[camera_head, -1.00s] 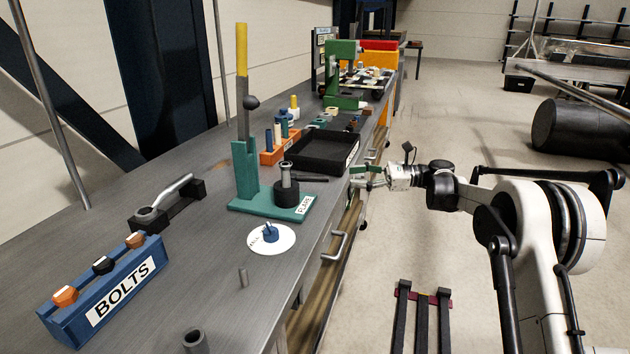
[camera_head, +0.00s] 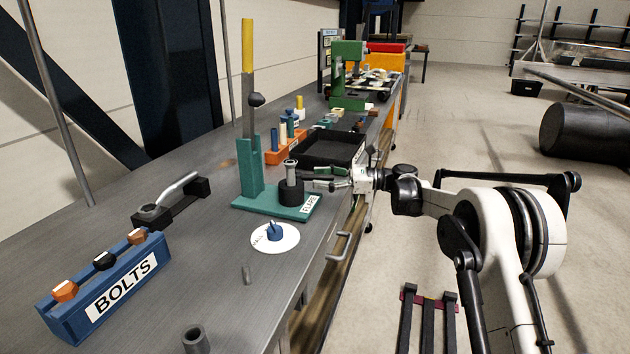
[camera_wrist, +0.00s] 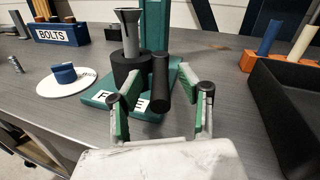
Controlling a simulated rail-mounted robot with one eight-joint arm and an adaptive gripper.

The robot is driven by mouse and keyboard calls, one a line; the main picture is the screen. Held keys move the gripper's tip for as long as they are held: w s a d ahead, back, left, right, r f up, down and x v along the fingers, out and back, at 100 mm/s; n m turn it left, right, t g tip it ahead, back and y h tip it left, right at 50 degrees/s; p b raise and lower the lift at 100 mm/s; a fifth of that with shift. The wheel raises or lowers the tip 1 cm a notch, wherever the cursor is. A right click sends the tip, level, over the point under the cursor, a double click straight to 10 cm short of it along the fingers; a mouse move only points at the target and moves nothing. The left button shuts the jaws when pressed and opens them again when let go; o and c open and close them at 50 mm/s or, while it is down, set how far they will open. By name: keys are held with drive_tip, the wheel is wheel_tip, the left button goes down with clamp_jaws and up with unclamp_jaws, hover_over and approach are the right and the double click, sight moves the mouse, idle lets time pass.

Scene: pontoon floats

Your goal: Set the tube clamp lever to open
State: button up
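The teal flaring stand (camera_head: 285,208) labelled FLARE stands on the bench, with a tall post and a yellow-topped handle (camera_head: 247,45). Its black round clamp (camera_head: 291,193) has a grey tube (camera_head: 291,168) upright in it; the tube's flared top shows in the wrist view (camera_wrist: 127,35). The black clamp lever (camera_wrist: 160,82) sticks out from the clamp toward my gripper. My gripper (camera_wrist: 163,100) is open, its green-padded fingers on either side of the lever's end, with visible gaps. In the head view my gripper (camera_head: 325,178) is beside the stand, at the lever.
A white dial with a blue knob (camera_head: 274,234) lies in front of the stand. A black tray (camera_head: 330,148) and an orange rack (camera_head: 284,150) sit behind. A blue BOLTS rack (camera_head: 105,285) is at the left.

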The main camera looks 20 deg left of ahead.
drive_tip(key=shift+x, duration=1)
clamp_jaws()
